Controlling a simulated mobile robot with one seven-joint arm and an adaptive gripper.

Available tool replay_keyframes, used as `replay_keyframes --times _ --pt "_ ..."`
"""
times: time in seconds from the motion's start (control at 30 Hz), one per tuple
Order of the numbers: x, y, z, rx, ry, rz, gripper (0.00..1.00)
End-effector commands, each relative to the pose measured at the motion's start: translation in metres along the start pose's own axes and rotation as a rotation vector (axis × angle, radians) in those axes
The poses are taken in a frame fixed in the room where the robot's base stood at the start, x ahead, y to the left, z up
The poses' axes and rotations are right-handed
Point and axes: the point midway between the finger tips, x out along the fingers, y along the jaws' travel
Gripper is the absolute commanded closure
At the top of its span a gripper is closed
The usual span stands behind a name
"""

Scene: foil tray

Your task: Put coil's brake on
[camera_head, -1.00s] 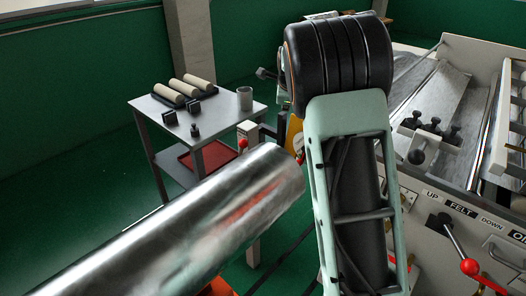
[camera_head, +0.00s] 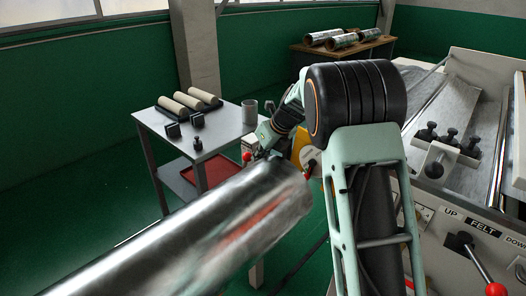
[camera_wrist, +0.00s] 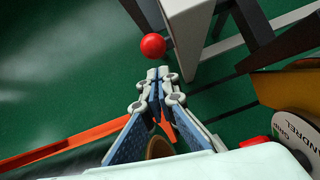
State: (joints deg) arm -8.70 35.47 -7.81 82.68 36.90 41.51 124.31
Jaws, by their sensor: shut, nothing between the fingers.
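The coil (camera_head: 150,245) is a large shiny foil roll reaching from the lower left to the middle of the head view. A red ball knob (camera_wrist: 152,45) stands just beyond my fingertips in the wrist view, beside a pale post (camera_wrist: 188,35). I cannot confirm that it is the brake's knob. My gripper (camera_wrist: 158,73) is shut and empty, its tips just short of the knob, with a small gap in the picture. In the head view my arm partly hides the area past the coil's end. A red knob (camera_head: 247,156) shows there, left of my forearm.
A white disc lettered "...NDREL" (camera_wrist: 301,133) and a yellow plate (camera_wrist: 285,85) are at the wrist view's right. An orange bar (camera_wrist: 60,146) crosses its left. A grey side table (camera_head: 150,124) stands behind the coil. The machine panel (camera_head: 430,235) is at the right.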

Motion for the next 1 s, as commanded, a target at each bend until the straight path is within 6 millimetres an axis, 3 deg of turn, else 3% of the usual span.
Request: replay_keyframes --times 0.1,0.27,0.73,1.0 --pt "0.016 0.000 0.000 -0.001 0.001 0.000 1.00" --pt "0.024 0.000 0.000 -0.001 0.000 -0.001 1.00" --pt "0.023 0.000 0.003 -0.002 0.000 -0.001 1.00" --pt "0.019 0.004 0.021 -0.003 0.001 -0.001 1.00"
